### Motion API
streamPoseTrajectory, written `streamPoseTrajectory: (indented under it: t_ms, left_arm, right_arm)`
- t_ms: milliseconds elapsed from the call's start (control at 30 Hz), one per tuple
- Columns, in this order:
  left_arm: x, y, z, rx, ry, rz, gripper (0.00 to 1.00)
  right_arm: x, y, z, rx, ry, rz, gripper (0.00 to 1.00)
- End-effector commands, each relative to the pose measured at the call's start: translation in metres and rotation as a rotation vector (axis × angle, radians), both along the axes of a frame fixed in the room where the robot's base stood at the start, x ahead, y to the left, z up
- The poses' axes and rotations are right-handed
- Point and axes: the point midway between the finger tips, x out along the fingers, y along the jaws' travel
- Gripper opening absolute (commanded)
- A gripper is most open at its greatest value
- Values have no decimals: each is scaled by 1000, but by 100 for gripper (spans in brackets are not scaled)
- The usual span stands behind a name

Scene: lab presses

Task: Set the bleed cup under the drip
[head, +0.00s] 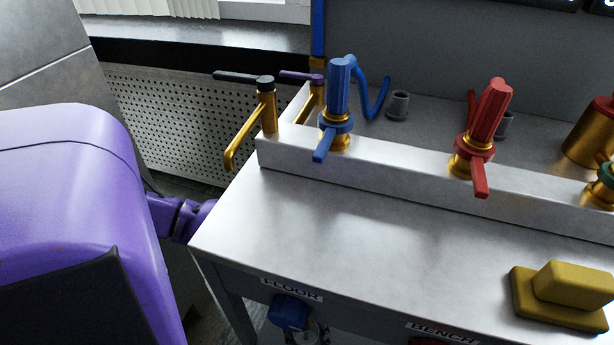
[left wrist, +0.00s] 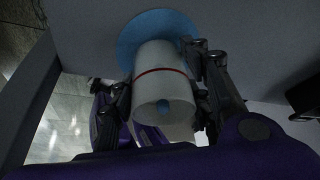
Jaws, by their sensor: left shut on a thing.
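The cup (left wrist: 160,88), a white cylinder with a thin red band, is in the left wrist view. My left gripper (left wrist: 165,80) is shut on it, one dark finger on each side. A small blue spot shows on the cup's near end. A light blue disc (left wrist: 140,28) is behind its far end; I cannot tell whether they touch. In the head view my purple left arm (head: 175,212) reaches behind the bench's left edge, and its gripper and the cup are hidden. Brass spouts (head: 247,137) stand at the bench's left corner. No drip can be made out. My right gripper is not in view.
The metal bench (head: 350,235) has a raised back ledge with a blue valve (head: 338,95) and a red valve (head: 490,110). A yellow block (head: 565,295) sits at the right. A blue knob (head: 290,312) is below the FLOOR label. The bench's middle is clear.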

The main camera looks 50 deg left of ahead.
Motion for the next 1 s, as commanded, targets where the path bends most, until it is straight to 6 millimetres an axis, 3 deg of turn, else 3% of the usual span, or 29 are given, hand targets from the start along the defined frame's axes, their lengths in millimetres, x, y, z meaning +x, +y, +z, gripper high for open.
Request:
streamPoseTrajectory:
  t_ms: [333, 367, 500, 833, 1000]
  left_arm:
    - [1, 0, -3, -1, -1, -1, 19]
    - [1, 0, -3, 0, -2, -1, 46]
    - [1, 0, -2, 0, -2, -1, 64]
    - [1, 0, -1, 0, -3, -1, 64]
    - [5, 7, 18, 2, -5, -1, 64]
  right_arm:
    - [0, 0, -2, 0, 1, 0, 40]
    - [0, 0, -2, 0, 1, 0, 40]
    - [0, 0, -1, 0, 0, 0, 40]
    - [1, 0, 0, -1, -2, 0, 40]
    - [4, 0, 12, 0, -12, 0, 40]
